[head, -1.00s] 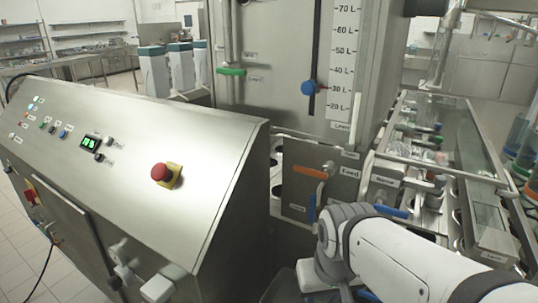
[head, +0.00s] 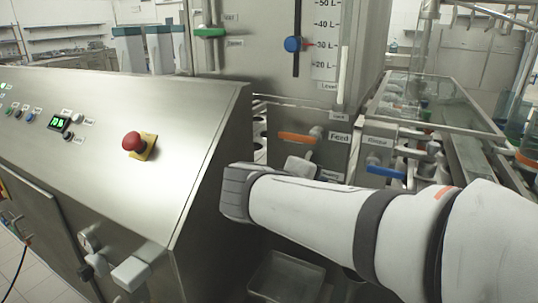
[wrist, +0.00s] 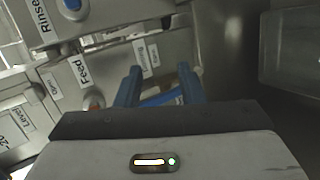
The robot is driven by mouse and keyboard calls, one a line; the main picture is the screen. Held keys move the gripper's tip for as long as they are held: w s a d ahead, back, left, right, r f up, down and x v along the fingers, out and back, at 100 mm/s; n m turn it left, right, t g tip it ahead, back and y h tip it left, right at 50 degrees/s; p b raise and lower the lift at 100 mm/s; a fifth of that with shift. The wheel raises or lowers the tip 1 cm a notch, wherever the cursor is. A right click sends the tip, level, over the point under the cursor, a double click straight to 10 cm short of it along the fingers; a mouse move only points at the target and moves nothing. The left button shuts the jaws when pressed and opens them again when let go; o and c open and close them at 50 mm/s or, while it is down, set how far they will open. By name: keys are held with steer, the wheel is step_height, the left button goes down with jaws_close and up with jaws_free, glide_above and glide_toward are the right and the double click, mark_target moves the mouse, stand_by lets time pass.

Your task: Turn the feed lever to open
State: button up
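The feed lever (head: 297,137) has an orange handle. In the head view it lies roughly level, pointing left from its pivot, beside the "Feed" label (head: 339,136). In the wrist view a small orange part (wrist: 95,99) shows below the "Feed" label, beside the left finger. My gripper (wrist: 158,84) has its two blue fingers apart, in front of the panel. A bluish strip shows low between the fingers; I cannot tell what it is. In the head view my wrist hides the fingers. I cannot tell whether they touch the lever.
The blue Rinse lever (head: 386,171) is right of the feed panel, close above my arm. A sloped steel console with a red stop button (head: 133,142) stands at the left. A grey tray (head: 287,277) lies below my arm. A blue level knob (head: 293,44) is above.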

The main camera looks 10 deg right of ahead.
mark_target(288, 137)
steer(key=w+a+r+n+t+h+b, duration=0.1)
steer(key=w+a+r+n+t+b, duration=0.2)
steer(key=w+a+r+t, duration=0.3)
steer(key=shift+w+d+r, duration=0.25)
steer(key=shift+w+d, duration=0.3)
steer(key=shift+w, duration=0.25)
steer(key=shift+w+d+r, duration=0.2)
steer(key=shift+w+d, duration=0.3)
steer(key=shift+w, duration=0.3)
steer(key=shift+w+d+r, duration=0.25)
steer(key=shift+w+d, duration=0.3)
steer(key=shift+w, duration=0.25)
steer(key=shift+c, duration=0.2)
jaws_close()
